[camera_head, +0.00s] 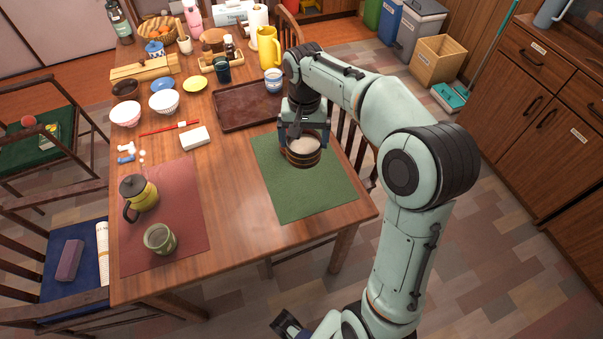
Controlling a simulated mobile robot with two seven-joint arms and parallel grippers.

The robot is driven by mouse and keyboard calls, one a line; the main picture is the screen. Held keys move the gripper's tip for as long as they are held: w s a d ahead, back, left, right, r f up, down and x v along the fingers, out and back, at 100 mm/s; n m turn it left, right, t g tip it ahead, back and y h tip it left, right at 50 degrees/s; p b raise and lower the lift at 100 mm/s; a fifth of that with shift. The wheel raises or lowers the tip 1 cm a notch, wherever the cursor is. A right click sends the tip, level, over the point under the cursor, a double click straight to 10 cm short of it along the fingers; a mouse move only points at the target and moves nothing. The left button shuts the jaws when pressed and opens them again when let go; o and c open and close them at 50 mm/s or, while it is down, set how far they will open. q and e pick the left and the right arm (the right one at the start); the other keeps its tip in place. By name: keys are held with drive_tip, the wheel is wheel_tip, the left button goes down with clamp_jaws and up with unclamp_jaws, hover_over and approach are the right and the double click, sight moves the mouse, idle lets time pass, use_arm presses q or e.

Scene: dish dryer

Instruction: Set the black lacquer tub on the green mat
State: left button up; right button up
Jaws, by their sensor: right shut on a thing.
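The black lacquer tub (303,154) is a small dark round tub with a lighter band and a pale inside. It is upright over the far part of the green mat (312,196), at the right side of the wooden table. My right gripper (302,137) reaches down from above and is shut on the tub at its far rim. The fingers and wrist hide part of that rim. I cannot tell whether the tub's base touches the mat or hangs just above it.
A brown tray (232,117) lies just beyond the mat, with a blue-and-white cup (273,80) by its corner. A red mat (190,215) at left holds a yellow pot (143,194) and a green cup (160,239). The green mat's near part is bare.

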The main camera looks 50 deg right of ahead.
wheel_tip(320, 180, down, 19)
drive_tip(key=b, duration=0.2)
drive_tip(key=shift+r+b, duration=0.1)
drive_tip(key=shift+b, duration=0.3)
drive_tip(key=shift+f, duration=0.2)
drive_tip(key=o, duration=0.9)
drive_tip(key=shift+r, duration=0.25)
wheel_tip(320, 180, up, 12)
drive_tip(key=shift+p, duration=0.95)
drive_tip(key=shift+a+f, duration=0.1)
